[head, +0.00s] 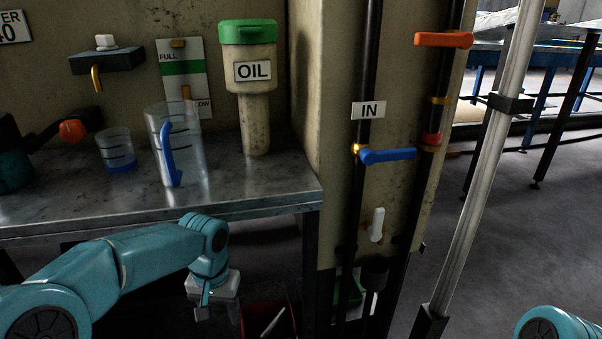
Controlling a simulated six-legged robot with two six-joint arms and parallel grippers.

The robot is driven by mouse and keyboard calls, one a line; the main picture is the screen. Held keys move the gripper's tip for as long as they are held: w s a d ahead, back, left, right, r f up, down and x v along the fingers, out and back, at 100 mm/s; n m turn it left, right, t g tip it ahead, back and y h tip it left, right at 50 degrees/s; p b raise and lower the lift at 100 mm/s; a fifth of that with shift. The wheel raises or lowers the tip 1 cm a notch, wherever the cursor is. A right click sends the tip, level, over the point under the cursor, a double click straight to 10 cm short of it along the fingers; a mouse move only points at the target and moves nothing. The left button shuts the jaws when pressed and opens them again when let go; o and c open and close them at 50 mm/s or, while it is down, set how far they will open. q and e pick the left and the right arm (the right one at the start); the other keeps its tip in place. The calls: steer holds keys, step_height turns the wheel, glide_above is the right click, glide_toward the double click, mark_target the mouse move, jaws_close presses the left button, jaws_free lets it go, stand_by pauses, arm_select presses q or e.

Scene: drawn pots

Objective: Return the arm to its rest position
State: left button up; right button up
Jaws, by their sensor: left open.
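My left arm (130,262) comes in from the lower left, teal, and bends down at the wrist in front of the metal bench. My left gripper (204,303) hangs below the bench's front edge, pointing down. It is open, with nothing seen between its fingers, and the space below it is dark. Of my right arm, only a rounded teal part (556,325) shows at the lower right corner. My right gripper is out of view.
The metal bench (250,190) carries a clear jug with a blue handle (190,150), a small beaker (118,150) and an OIL filler with a green cap (248,32). Pipes with a blue lever (388,156) and an orange lever (443,40) stand right. A red bin (268,318) sits below.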

arm_select(q)
steer(key=s+a+f+g, duration=0.25)
steer(key=s+f, duration=0.35)
steer(key=f, duration=0.3)
steer(key=s+d+f+n+h, duration=0.1)
steer(key=s+d+f+h, duration=0.1)
steer(key=s+d+f, duration=0.5)
steer(key=s+d+f+n+h, duration=0.2)
steer(key=s+f+h, duration=0.1)
steer(key=s+f, duration=0.75)
arm_select(e)
steer(key=s+g, duration=0.2)
steer(key=s, duration=0.2)
arm_select(q)
step_height(320, 180, up, 35)
steer(key=w+t+p, duration=0.1)
steer(key=t+p, duration=0.2)
steer(key=p, duration=3.1)
steer(key=shift+w+d+f+m+y, duration=0.2)
steer(key=shift+d+m+y, duration=0.1)
steer(key=shift+d+y, duration=0.1)
arm_select(e)
step_height(320, 180, up, 34)
steer(key=s+a, duration=0.2)
steer(key=shift+f+n+y, duration=0.15)
steer(key=shift+n+y, duration=0.15)
